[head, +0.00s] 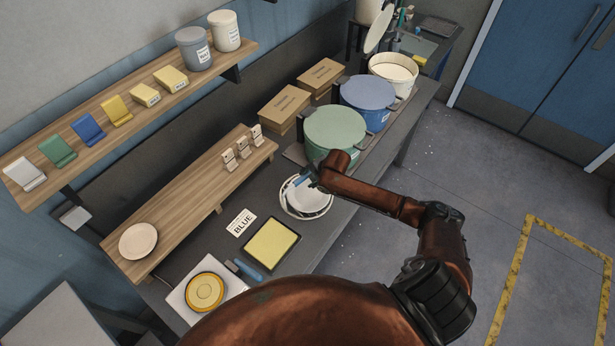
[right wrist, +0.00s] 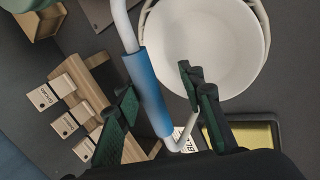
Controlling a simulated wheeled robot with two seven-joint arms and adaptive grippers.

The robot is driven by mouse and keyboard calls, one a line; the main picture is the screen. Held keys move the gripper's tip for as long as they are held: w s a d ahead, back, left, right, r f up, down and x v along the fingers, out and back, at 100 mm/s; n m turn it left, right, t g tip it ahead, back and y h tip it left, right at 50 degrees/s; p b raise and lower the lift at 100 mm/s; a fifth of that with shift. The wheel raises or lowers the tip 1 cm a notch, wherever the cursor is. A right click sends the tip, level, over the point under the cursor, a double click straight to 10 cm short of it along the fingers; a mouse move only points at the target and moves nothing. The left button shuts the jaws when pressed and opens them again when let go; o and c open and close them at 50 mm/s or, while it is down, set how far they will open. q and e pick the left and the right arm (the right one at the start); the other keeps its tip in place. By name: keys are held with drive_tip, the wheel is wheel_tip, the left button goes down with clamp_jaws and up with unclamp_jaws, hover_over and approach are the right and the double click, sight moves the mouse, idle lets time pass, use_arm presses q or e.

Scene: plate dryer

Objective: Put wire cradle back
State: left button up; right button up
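The white wire cradle (head: 284,204) stands on the dark bench in front of the green pot, with a white plate (head: 312,199) in it. Its handle has a blue grip (head: 300,182). My right gripper (head: 309,176) is at this handle. In the right wrist view, the blue grip (right wrist: 147,88) passes between the two spread fingers, nearer the left one, with a clear gap to the right finger. The plate (right wrist: 203,45) and the cradle's rim (right wrist: 262,22) lie beyond the fingers. My left gripper is not in view.
A green pot (head: 335,132), a blue-lidded pot (head: 368,95) and an open white pot (head: 394,72) line the bench behind. A yellow tray (head: 271,246), a BLUE card (head: 241,222) and a yellow dish (head: 205,291) lie nearer. A wooden riser (head: 185,205) holds small tags and a plate (head: 138,241).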

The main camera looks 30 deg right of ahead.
drive_tip(key=shift+r, duration=0.15)
drive_tip(key=shift+r, duration=0.2)
drive_tip(key=v, duration=1.1)
drive_tip(key=shift+s+r, duration=0.2)
drive_tip(key=shift+s, duration=0.1)
